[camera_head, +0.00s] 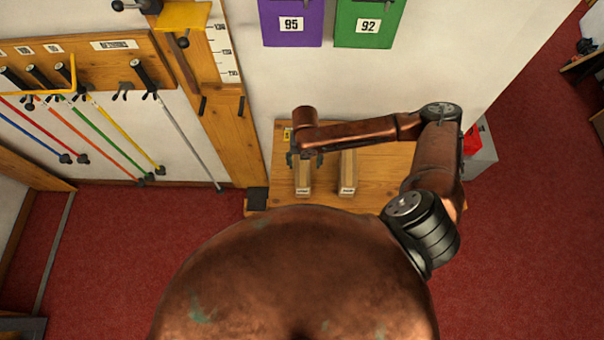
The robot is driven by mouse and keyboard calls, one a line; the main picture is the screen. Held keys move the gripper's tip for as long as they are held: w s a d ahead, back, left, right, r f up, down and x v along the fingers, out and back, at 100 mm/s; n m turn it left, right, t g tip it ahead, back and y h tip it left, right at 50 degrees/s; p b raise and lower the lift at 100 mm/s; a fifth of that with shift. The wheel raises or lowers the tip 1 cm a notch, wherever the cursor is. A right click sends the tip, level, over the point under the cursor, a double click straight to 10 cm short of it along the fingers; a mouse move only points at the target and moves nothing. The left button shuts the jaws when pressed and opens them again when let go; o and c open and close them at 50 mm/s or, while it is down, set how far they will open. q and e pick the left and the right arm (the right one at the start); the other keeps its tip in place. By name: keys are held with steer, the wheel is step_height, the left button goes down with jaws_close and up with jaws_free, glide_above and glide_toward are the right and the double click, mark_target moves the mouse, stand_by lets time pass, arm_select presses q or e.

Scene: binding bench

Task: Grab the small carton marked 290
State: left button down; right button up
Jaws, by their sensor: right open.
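Two small tan cartons stand side by side on the wooden bench (325,140). The left carton (303,182) and the right carton (347,174) each have a white label on the near end; the print is too small to read, so I cannot tell which is marked 290. My right gripper (304,161) is open, above the far part of the left carton, with its fingers toward either side of it. I cannot tell whether it touches the carton. My wrist hides the carton's far end. My left gripper is not in view.
A yellow-marked item (286,135) lies at the bench's far left. A dark block (257,198) is at its near left corner. Purple (291,24) and green (368,22) bins marked 95 and 92 hang on the wall. Coloured rods hang from a wooden rack (112,65) at left.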

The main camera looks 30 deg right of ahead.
steer(key=shift+f, duration=1.15)
steer(key=f, duration=0.1)
steer(key=f+p, duration=0.1)
steer(key=f, duration=0.3)
steer(key=shift+w+a, duration=0.2)
steer(key=shift+a, duration=0.15)
steer(key=shift+f, duration=0.45)
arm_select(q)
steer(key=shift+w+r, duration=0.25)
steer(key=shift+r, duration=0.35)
arm_select(e)
steer(key=c, duration=0.6)
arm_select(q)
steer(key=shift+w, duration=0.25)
arm_select(e)
steer(key=c, duration=0.8)
